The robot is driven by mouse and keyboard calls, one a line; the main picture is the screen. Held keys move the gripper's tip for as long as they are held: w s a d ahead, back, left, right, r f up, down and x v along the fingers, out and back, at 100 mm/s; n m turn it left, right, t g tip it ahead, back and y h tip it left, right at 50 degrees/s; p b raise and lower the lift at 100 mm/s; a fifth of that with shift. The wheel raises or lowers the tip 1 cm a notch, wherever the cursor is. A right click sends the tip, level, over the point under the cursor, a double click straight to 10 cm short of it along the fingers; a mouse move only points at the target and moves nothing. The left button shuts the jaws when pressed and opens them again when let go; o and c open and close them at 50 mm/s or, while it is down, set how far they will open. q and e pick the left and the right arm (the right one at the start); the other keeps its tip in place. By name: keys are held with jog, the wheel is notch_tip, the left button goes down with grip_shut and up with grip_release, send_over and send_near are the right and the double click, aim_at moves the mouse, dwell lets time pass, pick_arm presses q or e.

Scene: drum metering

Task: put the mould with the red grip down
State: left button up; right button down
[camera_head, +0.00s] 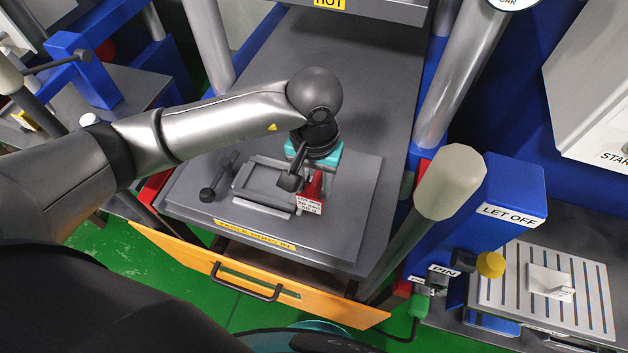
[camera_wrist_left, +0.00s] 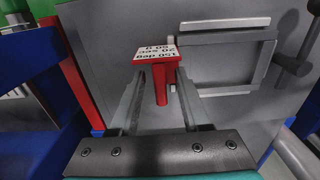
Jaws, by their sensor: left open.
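The mould (camera_head: 240,195), a flat grey rectangular frame, lies on the grey press plate; it also shows in the left wrist view (camera_wrist_left: 225,85). Its red grip (camera_head: 316,184) is on its right side in the head view and carries a white tag reading "150 deg". In the left wrist view the red grip (camera_wrist_left: 161,92) stands between the two fingers of my left gripper (camera_wrist_left: 160,82), with small gaps beside it. My left gripper (camera_head: 303,178) is open around the grip. My right gripper is not in view.
A dark handle (camera_head: 219,178) sticks out left of the mould. An orange drawer front (camera_head: 250,282) with a black handle is below the plate. A steel column (camera_head: 462,75) and a thick pale-ended lever (camera_head: 449,183) stand on the right. The plate behind the gripper is clear.

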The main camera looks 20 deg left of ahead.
pick_arm(q)
jog(key=shift+r, duration=0.45)
notch_tip(320, 180, up, 12)
jog(key=shift+f, duration=0.25)
jog(key=shift+f, duration=0.1)
